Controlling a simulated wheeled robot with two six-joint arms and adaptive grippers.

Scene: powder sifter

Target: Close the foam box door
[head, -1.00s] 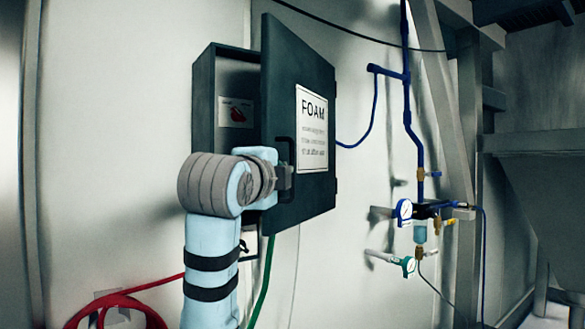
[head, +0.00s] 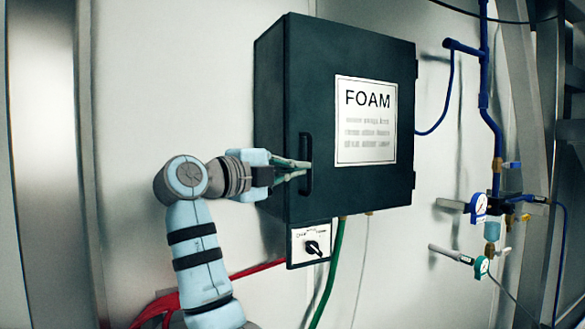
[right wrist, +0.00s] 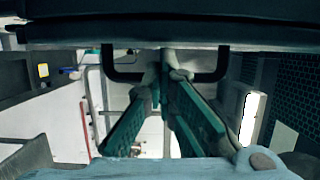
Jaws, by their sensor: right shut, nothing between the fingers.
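The dark foam box hangs on the wall, and its door (head: 340,110) with the white FOAM label (head: 366,122) faces me. The door looks flush with the box side (head: 268,110), and the box's inside is hidden. The black door handle (head: 305,165) is on the door's left side; it also shows as a bar (right wrist: 125,74) in the right wrist view. My right gripper (head: 306,165) is shut with nothing between its fingers. Its fingertips (right wrist: 168,72) are at the handle, close to the door face; whether they touch it I cannot tell. My left gripper is out of view.
A small switch panel (head: 313,244) and a green hose (head: 332,272) are below the box. A red hose (head: 158,308) lies at lower left. Blue pipes with gauges (head: 478,205) are at the right. The wall left of the box is bare.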

